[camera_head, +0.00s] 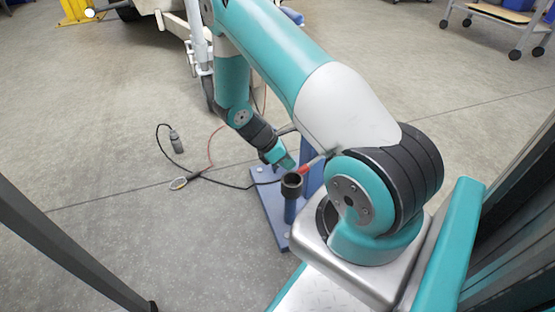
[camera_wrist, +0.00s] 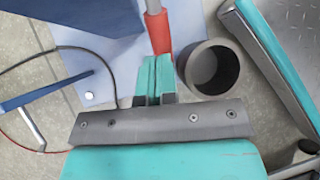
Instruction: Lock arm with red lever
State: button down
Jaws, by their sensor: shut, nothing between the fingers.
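The red lever (camera_wrist: 158,32) has a red grip on a grey rod and shows in the wrist view just beyond my gripper (camera_wrist: 152,75). My gripper is shut, with its teal fingers together and nothing between them. The fingertips are at or very near the end of the red grip; I cannot tell whether they touch. In the head view a bit of the red lever (camera_head: 304,169) shows beside my gripper (camera_head: 284,164), partly hidden by my arm. The blue stand (camera_head: 270,215) is on the floor. The arm to be locked is not clearly visible.
A dark round cup (camera_wrist: 212,68) stands right of the fingers; it also shows on the blue stand in the head view (camera_head: 291,185). A black cable (camera_head: 222,184) and a plug (camera_head: 175,141) lie on the floor. A cart (camera_head: 500,14) stands far right.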

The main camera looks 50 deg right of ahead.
jog(key=shift+b+x, duration=0.45)
jog(key=shift+x, duration=0.7)
jog(key=shift+d+f+p, duration=0.1)
jog(key=shift+f+p, duration=0.1)
jog(key=shift+p, duration=0.45)
jog(key=shift+f, duration=0.4)
jog(key=a+f+p+v, duration=0.1)
jog(key=p+v, duration=0.7)
jog(key=v, duration=0.5)
jog(key=shift+w+a+r, duration=0.25)
jog(key=shift+w+r, duration=0.1)
jog(key=shift+w, duration=0.15)
